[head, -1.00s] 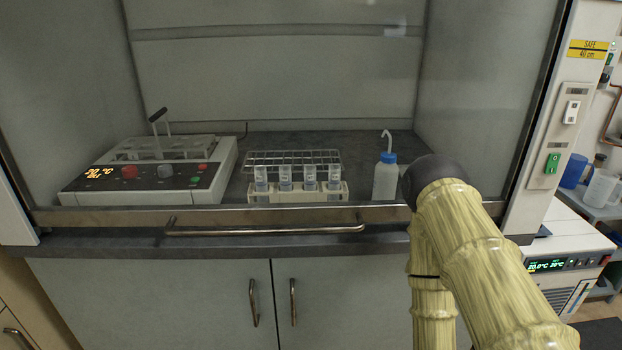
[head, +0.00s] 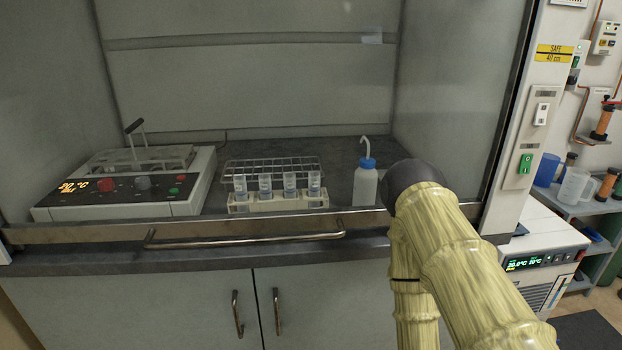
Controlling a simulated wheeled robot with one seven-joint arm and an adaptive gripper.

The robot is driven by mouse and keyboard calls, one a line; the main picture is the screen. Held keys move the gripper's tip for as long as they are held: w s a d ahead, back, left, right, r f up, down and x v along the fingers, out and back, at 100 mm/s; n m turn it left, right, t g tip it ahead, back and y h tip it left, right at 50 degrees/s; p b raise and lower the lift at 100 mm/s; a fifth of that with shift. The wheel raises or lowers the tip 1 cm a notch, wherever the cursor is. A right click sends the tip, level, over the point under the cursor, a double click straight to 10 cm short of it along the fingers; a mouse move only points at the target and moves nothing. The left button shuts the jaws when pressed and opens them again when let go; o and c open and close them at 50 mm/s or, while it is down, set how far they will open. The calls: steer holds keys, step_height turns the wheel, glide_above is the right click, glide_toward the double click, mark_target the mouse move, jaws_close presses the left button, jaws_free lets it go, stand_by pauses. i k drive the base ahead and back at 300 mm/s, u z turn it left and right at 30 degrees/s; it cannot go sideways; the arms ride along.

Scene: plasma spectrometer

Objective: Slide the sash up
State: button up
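The fume hood sash is a clear pane with a metal bottom rail (head: 90,233), which sits low, just above the dark sill. A long metal bar handle (head: 245,241) is fixed along the rail's front. My arm, with a pale, wood-like covering, reaches in from the lower right, and its dark rounded joint is in front of the rail's right part. My gripper is not visible in the head view, so its place relative to the handle cannot be seen.
Behind the sash stand a hot block (head: 130,182), a rack with several cups (head: 277,196) and a blue-capped wash bottle (head: 365,186). A yellow label (head: 555,53) reads "SAFE 40 cm". Cupboard doors (head: 130,305) are below. A chiller (head: 540,255) stands right.

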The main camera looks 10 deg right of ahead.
mark_target(145, 229)
steer(key=z, duration=0.5)
steer(key=k, duration=1.25)
steer(key=u, duration=0.15)
steer(key=i, duration=0.55)
steer(key=u, duration=0.35)
